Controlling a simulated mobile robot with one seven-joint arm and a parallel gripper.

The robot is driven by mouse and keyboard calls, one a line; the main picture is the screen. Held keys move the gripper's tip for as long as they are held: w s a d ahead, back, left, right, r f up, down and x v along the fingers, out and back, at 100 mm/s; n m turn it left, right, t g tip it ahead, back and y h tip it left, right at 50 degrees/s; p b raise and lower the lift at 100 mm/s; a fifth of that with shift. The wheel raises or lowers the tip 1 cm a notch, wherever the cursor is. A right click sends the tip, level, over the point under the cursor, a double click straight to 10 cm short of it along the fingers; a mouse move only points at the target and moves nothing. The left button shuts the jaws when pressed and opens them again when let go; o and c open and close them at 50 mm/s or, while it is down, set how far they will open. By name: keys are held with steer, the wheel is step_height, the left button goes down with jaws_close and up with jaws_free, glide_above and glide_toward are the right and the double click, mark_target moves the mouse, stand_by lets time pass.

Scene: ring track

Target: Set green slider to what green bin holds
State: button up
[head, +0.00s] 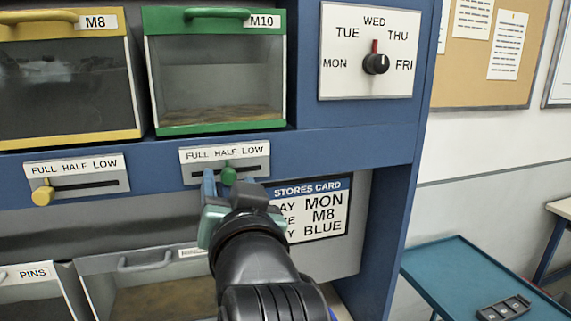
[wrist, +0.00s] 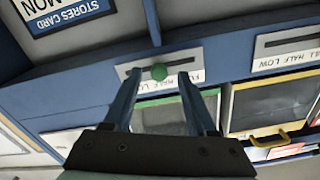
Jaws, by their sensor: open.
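The green bin (head: 215,75), labelled M10, has a clear front and shows only a thin brown layer along its bottom. Below it is the green slider plate (head: 196,156), marked FULL, HALF, LOW. Its green knob (head: 229,175) sits under HALF. My gripper (head: 224,188) is open at the slot, with the knob between its fingertips. In the wrist view, the green knob (wrist: 159,72) shows between the two open fingers (wrist: 160,78), with a gap on both sides. The far fingertip is partly hidden in the head view.
The yellow M8 bin (head: 68,85) is on the left, its slider knob (head: 43,193) under FULL. A day dial (head: 376,63) is at upper right. A stores card (head: 318,208) hangs behind my gripper. Lower bins (head: 150,262) and a blue table (head: 450,265) lie below.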

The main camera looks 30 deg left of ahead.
steer(key=shift+x, duration=0.85)
steer(key=shift+c, duration=0.3)
jaws_close()
stand_by(0.5)
